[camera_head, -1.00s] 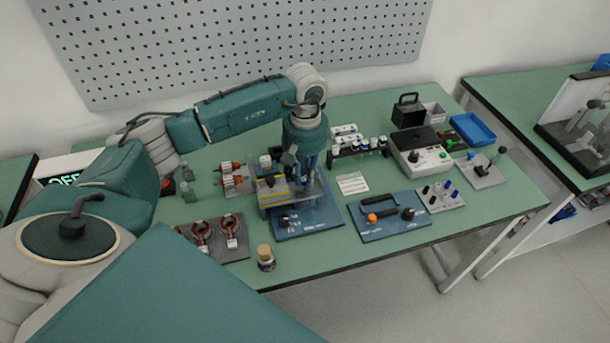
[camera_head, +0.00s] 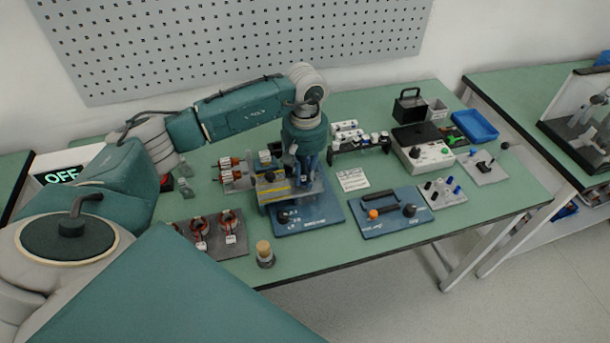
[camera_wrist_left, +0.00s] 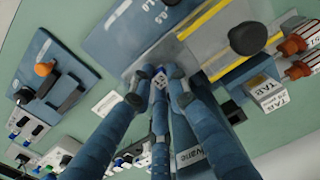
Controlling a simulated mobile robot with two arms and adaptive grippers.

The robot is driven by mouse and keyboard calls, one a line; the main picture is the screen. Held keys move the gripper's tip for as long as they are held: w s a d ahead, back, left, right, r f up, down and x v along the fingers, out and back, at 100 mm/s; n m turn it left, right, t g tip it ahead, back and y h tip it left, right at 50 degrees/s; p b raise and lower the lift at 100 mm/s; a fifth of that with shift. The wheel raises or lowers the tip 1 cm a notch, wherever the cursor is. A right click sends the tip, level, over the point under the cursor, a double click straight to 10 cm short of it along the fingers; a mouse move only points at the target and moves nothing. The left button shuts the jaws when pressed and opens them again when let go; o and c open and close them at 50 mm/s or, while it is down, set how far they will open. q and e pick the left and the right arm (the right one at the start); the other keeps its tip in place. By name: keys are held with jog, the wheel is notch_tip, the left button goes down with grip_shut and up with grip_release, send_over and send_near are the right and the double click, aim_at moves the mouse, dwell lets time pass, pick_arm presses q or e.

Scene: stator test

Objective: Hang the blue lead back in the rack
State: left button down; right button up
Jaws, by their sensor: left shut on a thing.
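My left gripper (camera_head: 304,172) reaches down over the grey and yellow fixture on a blue base plate (camera_head: 325,213). In the left wrist view the gripper (camera_wrist_left: 160,82) is shut on a small pale piece with blue marks (camera_wrist_left: 160,79), which looks like an end of the blue lead. The fingers hide most of it, and I cannot tell how the rest of the lead runs. The rack (camera_head: 345,147), dark with several white and blue capped items, stands behind and right of the gripper. It shows partly behind the fingers at the bottom of the left wrist view.
A blue plate with a black handle and orange knob (camera_head: 372,214) lies to the right of the fixture. A white meter box (camera_head: 424,157) stands right of the rack. Coils on a dark plate (camera_head: 203,235) and a corked jar (camera_head: 265,254) are at the front left.

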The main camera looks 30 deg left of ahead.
aim_at(305, 178)
pick_arm(q)
jog(key=c, duration=1.6)
grip_release()
notch_tip(305, 178, up, 12)
jog(key=shift+f, duration=0.1)
